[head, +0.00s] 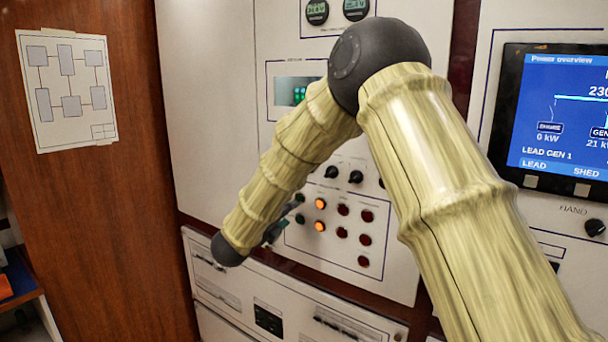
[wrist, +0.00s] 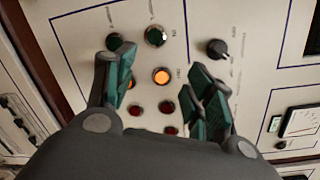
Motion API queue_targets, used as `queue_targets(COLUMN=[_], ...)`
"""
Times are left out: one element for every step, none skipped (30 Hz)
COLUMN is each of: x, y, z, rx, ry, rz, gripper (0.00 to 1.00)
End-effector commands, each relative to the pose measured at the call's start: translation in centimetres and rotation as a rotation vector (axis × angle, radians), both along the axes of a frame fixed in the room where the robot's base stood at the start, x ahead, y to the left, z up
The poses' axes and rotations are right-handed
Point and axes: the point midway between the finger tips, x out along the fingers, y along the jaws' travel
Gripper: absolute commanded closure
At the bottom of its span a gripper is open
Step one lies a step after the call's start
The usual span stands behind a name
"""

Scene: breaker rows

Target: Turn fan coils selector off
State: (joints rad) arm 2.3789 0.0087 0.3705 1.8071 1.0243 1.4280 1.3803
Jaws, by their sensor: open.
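My gripper (wrist: 162,92) is open and empty in front of a white control panel. In the wrist view its two green-padded fingers stand either side of a lit orange lamp (wrist: 161,76). A black rotary knob (wrist: 217,48) is above the right finger, apart from it. Two dark green round controls (wrist: 155,36) are above the fingers. In the head view my gripper (head: 277,231) is at the panel's lower left, partly behind my arm. Black rotary knobs (head: 331,172) show in a row above the lamps. The labels are too small to read, so I cannot tell which is the fan coils selector.
Several red buttons or lamps (head: 366,216) sit right of the lit orange lamps (head: 320,204). A lower white panel (head: 220,280) runs beneath. A power display (head: 560,115) is at the right. A wooden wall (head: 130,220) with a posted diagram (head: 68,90) stands left.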

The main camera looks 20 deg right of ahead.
Motion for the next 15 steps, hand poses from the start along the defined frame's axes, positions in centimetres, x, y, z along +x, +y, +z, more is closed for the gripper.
queue_targets(x=[0.1, 0.1, 0.0, -0.1, -0.2, -0.2, -0.2, -0.3, -0.2, -0.2, -0.1, 0.2, 0.3, 0.6, 0.9], y=[0.2, 0.2, 0.3, 0.4, 0.4, 0.5, 0.5, 0.4, 0.3, 0.2, 0.1, -0.2, -0.4, -0.7, -1.2], z=[3.4, 4.7, 6.3, 7.3, 8.0, 8.8, 9.3, 9.7, 9.9, 10.1, 10.1, 10.1, 10.1, 10.1, 10.2], rx=[0.050, 0.076, 0.108, 0.127, 0.144, 0.160, 0.170, 0.177, 0.183, 0.185, 0.187, 0.187, 0.187, 0.186, 0.185], ry=[-0.079, -0.118, -0.163, -0.192, -0.214, -0.239, -0.253, -0.264, -0.272, -0.275, -0.276, -0.276, -0.275, -0.274, -0.274], rz=[-0.039, -0.060, -0.084, -0.098, -0.110, -0.122, -0.130, -0.136, -0.141, -0.143, -0.144, -0.144, -0.143, -0.143, -0.142], gripper=[0.46, 0.46, 0.46, 0.46, 0.46, 0.46, 0.46, 0.46, 0.46, 0.46, 0.46, 0.46, 0.46, 0.46, 0.46])
